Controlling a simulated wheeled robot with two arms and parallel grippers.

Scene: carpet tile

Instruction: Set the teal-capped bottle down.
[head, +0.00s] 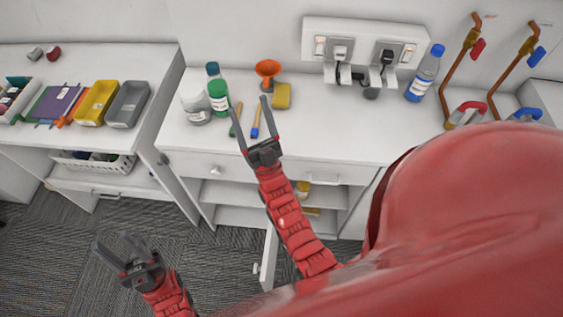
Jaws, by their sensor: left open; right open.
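The teal-capped bottle (213,71) stands upright on the white counter (340,130), near its back left. A bottle with a green top (218,94) stands in front of it and hides most of its body. My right gripper (251,115) is open and empty over the counter, to the right of these bottles and apart from them. My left gripper (113,240) is open and empty, low at the left, over the floor in the picture.
A whitish container (195,108) stands left of the bottles. An orange funnel (267,70), a yellow sponge (282,96) and two brushes lie to the right. A blue-capped bottle (426,74) stands farther right. The counter's middle is clear.

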